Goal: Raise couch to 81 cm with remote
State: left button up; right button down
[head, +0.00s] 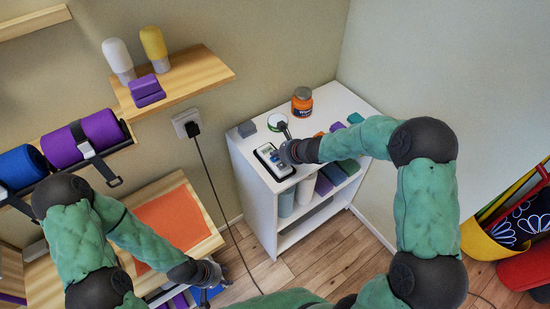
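The remote (263,152), a dark-edged handset with a light face and a small display, lies on top of the white cabinet (341,101) near its left front edge. My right gripper (281,152) is right at the remote and covers part of its right side. I cannot tell whether it touches the remote, or whether its fingers are open or shut. My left gripper (212,279) is low, in front of the wooden unit at lower left; its fingers are too small and dark to read. I cannot make out the couch in this view.
An orange-labelled jar (302,102), a grey block (247,129) and a round white-and-green item (277,121) stand behind the remote. A black cable (214,172) hangs from the wall plug. A wooden shelf (195,77) juts out at upper left.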

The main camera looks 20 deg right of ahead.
aim_at(277, 159)
jog(key=shift+f+b, duration=0.4)
jog(key=shift+f, duration=0.05)
dwell(0.4)
jog(key=shift+r, duration=0.2)
dwell(4.2)
jog(key=shift+r+p, duration=0.7)
notch_tip(277, 159, up, 5)
jog(key=p, duration=0.4)
dwell(1.1)
